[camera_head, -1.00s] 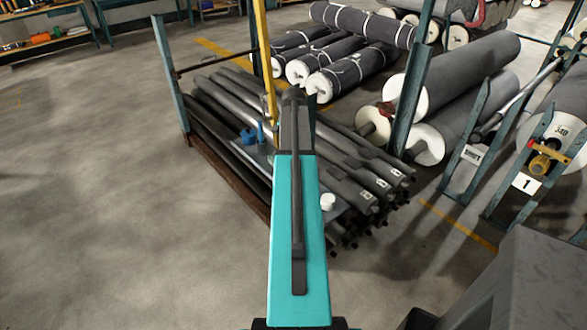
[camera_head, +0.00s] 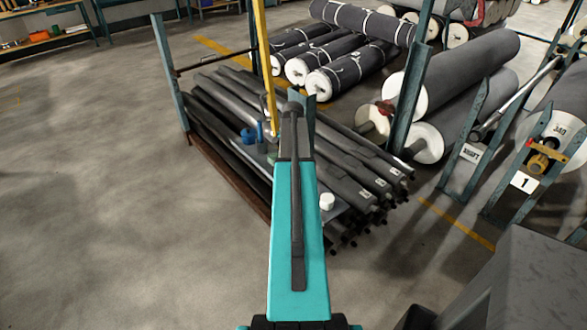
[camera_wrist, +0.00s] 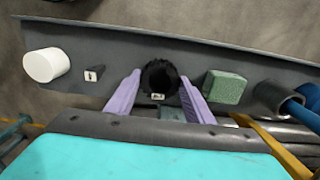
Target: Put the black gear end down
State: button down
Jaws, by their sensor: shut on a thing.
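The black gear end (camera_wrist: 160,76) is a dark, round, rough-edged piece with a small pale label at its near side. In the wrist view it sits between the two purple fingers of my gripper (camera_wrist: 159,98), which are shut on it. It is over a grey board (camera_wrist: 200,48); I cannot tell whether it touches the board. In the head view my own arm hides the gripper and the gear end.
On the board are a white cylinder (camera_wrist: 46,64), a small dark labelled block (camera_wrist: 91,74), a green block (camera_wrist: 225,87) and a grey tube (camera_wrist: 272,95) beside a blue part (camera_wrist: 304,103). Dark bars (camera_head: 365,175) lie stacked below. A yellow post (camera_head: 265,60) stands close behind.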

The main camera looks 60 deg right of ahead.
jog(key=shift+f, duration=0.2)
jog(key=c, duration=0.9)
grip_release()
jog(key=shift+r, duration=0.15)
jog(key=shift+r+b, duration=1.65)
jog(key=shift+r, duration=4.2)
